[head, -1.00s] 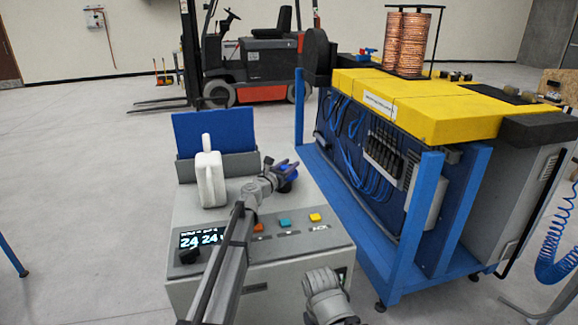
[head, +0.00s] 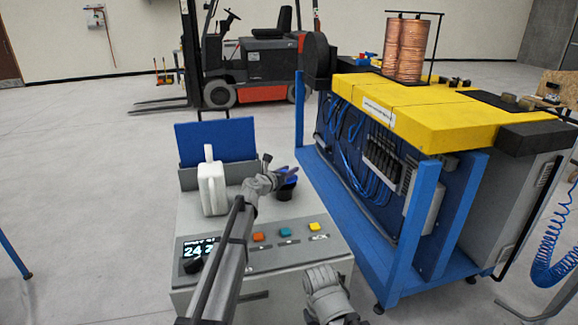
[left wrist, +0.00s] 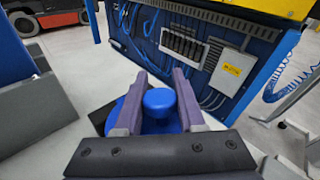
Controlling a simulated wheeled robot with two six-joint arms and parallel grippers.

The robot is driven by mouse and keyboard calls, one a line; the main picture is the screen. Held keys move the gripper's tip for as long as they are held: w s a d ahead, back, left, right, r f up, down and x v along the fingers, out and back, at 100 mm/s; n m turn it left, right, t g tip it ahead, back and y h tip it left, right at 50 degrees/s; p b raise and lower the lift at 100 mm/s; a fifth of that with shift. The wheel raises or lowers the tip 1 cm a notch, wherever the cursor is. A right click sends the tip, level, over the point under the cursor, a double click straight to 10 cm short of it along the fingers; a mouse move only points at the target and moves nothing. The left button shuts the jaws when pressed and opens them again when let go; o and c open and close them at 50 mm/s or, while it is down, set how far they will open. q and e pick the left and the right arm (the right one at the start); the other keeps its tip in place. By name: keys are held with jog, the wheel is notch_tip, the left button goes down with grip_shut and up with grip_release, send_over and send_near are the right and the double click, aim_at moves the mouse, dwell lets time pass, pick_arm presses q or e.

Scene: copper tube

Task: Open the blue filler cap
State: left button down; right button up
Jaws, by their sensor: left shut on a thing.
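The blue filler cap (head: 287,173) sits on the back right of the grey control box (head: 300,212). In the left wrist view the cap's round blue knob (left wrist: 159,101) stands between the two fingers. My left gripper (head: 284,171) reaches over the box from the front and is shut on the cap; it also shows in the left wrist view (left wrist: 157,95). The fingers hide part of the cap in the head view. My right arm's end (head: 326,290) shows at the bottom, but its fingertips cannot be made out.
A white jug (head: 212,186) stands left of my left gripper, before a blue panel (head: 215,142). Buttons and a display (head: 199,249) line the box's front. A blue-framed machine with a yellow top (head: 420,108) stands close on the right.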

pick_arm(q)
jog(key=w+r+n+g+p, duration=0.1)
jog(key=p, duration=0.2)
jog(key=shift+a+r+g, duration=0.15)
jog(key=shift+r+g, duration=0.05)
jog(key=shift+g, duration=0.1)
jog(key=shift+w+a+n+g+p, duration=0.15)
jog(key=shift+w+n+g+p, duration=0.25)
jog(key=shift+n+g+p, duration=0.6)
pick_arm(e)
notch_tip(320, 180, up, 7)
jog(key=shift+f, duration=0.2)
pick_arm(q)
jog(key=shift+m, duration=0.3)
jog(key=c, duration=0.5)
grip_release()
jog(key=shift+s, duration=0.1)
